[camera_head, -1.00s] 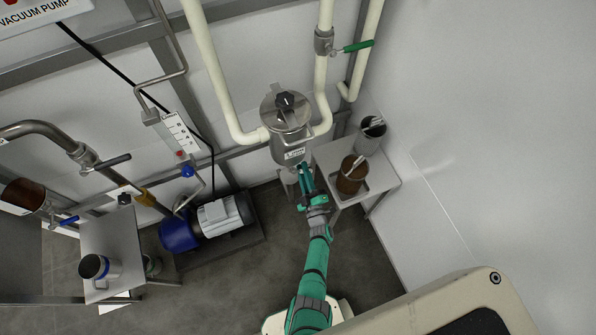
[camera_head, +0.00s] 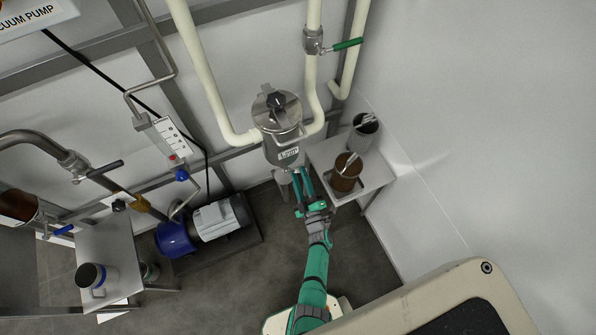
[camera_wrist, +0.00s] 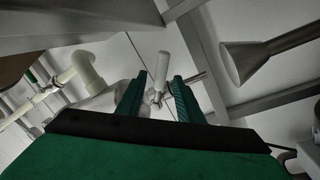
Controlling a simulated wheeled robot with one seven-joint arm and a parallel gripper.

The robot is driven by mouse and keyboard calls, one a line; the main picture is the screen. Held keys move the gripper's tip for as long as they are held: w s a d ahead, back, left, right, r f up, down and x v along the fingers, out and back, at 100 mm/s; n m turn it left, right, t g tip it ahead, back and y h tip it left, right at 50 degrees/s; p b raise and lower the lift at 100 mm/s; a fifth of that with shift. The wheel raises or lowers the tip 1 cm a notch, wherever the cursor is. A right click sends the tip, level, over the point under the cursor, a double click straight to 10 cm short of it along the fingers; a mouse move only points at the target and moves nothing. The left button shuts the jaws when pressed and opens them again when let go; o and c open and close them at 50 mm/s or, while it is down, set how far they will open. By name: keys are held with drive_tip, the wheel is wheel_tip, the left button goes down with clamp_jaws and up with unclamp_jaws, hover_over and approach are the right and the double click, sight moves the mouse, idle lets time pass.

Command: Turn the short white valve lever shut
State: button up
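The short white lever (camera_wrist: 164,72) shows in the wrist view, in the gap between my fingertips and nearer the right one. Its base meets a small metal valve fitting (camera_wrist: 153,98). My gripper (camera_wrist: 160,80) is open, with a gap between its two green fingers. I cannot tell how deep the lever sits between them or whether they touch it. In the head view my gripper (camera_head: 302,173) is just below the steel tank (camera_head: 283,150) with the label. There the lever is too small and hidden to make out.
A small table (camera_head: 377,177) with a brown pot (camera_head: 346,177) and a grey pot (camera_head: 360,138) stands right of my gripper. A pump motor (camera_head: 218,218) sits on the floor to the left. A pipe valve with a green handle (camera_head: 346,45) is above. A wall closes off the right.

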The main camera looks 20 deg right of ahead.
drive_tip(key=s+f, duration=0.1)
drive_tip(key=s, duration=0.7)
drive_tip(key=shift+a, duration=0.35)
drive_tip(key=shift+f, duration=0.1)
